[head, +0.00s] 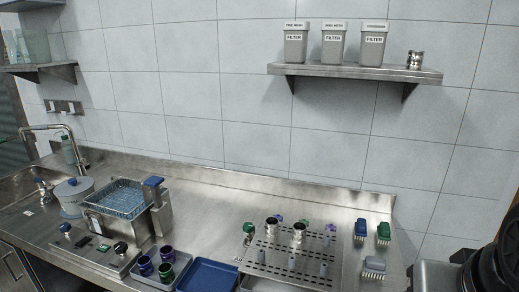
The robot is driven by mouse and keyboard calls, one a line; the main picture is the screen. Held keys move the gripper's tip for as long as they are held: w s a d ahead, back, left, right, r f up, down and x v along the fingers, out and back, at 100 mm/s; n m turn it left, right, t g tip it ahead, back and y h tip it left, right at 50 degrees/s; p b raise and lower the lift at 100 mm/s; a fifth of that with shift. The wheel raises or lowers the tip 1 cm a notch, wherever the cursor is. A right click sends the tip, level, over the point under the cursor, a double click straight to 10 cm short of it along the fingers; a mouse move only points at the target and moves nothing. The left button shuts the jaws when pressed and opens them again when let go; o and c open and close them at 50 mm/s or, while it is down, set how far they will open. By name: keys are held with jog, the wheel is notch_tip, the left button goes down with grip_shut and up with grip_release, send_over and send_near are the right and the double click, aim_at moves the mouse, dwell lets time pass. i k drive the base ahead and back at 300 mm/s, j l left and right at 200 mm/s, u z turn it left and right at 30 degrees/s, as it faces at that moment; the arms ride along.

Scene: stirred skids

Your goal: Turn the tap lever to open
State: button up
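A steel gooseneck tap (72,140) stands at the sink (25,180) on the far left. A small metal fitting with a blue top (42,186) stands by the sink's front edge; I cannot tell if it is the tap lever. No lever position can be read at this size. My gripper's fingers do not show. A grey and black body at the lower right corner looks like part of my arm, far from the tap.
A lidded grey pot (73,197) and a bath with a wire basket (121,200) stand right of the sink. Blue tray (208,275), perforated rack (290,262) with metal parts, and brushes (374,267) fill the right. A wall shelf (355,72) holds filter bins.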

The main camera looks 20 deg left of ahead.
aim_at(48, 186)
jog(key=k+u, duration=0.1)
jog(key=k, duration=0.5)
jog(key=u, duration=0.45)
jog(key=j+u, duration=0.15)
jog(key=u, duration=0.3)
jog(key=j+u, duration=0.1)
jog(key=u, duration=0.35)
jog(key=i+j, duration=0.15)
jog(key=j, duration=0.25)
jog(key=i+j, duration=0.1)
jog(key=j, duration=0.3)
jog(key=i+j, duration=0.15)
jog(key=j, duration=0.25)
jog(key=i+j, duration=0.1)
jog(key=j, duration=0.3)
jog(key=i+j, duration=0.15)
jog(key=j, duration=0.25)
jog(key=i+j+u, duration=0.15)
jog(key=i+j, duration=0.15)
jog(key=i, duration=0.3)
jog(key=i+j+u, duration=0.15)
jog(key=i+j, duration=0.15)
jog(key=i, duration=0.3)
jog(key=i+j+u, duration=0.2)
jog(key=i, duration=0.4)
jog(key=i+u, duration=0.15)
jog(key=i, duration=0.45)
